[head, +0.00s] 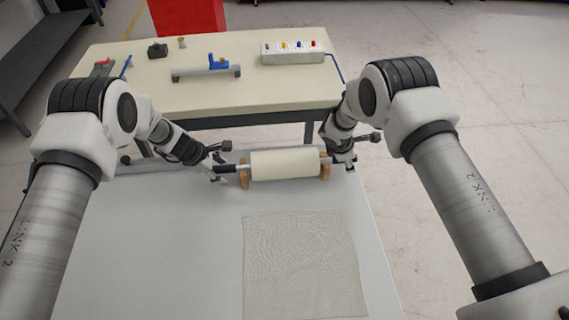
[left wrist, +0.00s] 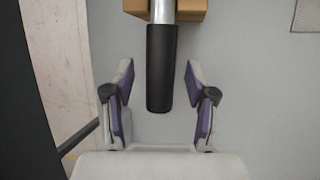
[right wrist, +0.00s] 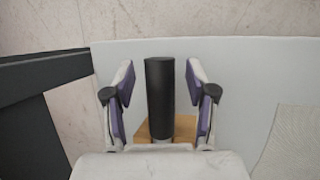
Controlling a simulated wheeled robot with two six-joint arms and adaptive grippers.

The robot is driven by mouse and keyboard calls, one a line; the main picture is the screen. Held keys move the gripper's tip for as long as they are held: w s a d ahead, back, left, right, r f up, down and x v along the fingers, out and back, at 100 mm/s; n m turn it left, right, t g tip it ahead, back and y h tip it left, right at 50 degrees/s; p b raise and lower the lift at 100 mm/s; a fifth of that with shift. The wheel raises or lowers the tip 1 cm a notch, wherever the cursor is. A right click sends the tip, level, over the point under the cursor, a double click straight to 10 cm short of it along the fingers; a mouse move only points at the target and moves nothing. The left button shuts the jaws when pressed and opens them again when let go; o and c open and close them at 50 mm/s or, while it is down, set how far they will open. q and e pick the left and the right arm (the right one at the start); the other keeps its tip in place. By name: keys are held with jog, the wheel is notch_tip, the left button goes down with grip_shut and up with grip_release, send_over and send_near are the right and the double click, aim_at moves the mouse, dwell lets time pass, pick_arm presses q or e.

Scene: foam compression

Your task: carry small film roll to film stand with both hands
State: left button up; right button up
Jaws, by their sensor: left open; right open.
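The small film roll (head: 285,164) is a cream cylinder lying level across the far part of the near grey table, its ends on the wooden supports of the film stand (head: 244,177). My left gripper (head: 219,172) is at the roll's left end. In the left wrist view its open fingers (left wrist: 162,95) stand on both sides of the black handle (left wrist: 160,75), apart from it. My right gripper (head: 342,164) is at the right end. In the right wrist view its open fingers (right wrist: 160,95) flank the other black handle (right wrist: 159,95), with a wooden support (right wrist: 182,130) below.
A woven cream sheet (head: 303,262) lies on the near table (head: 150,250), whose left part is clear. Behind is a cream bench (head: 130,85) with a blue-and-grey tool (head: 208,68) and a white box with coloured knobs (head: 292,53). A red block (head: 187,15) stands beyond.

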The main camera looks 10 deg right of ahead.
pick_arm(q)
grip_shut()
pick_arm(e)
grip_shut()
pick_arm(q)
jog(key=shift+r, duration=0.2)
pick_arm(e)
jog(key=shift+r, duration=0.2)
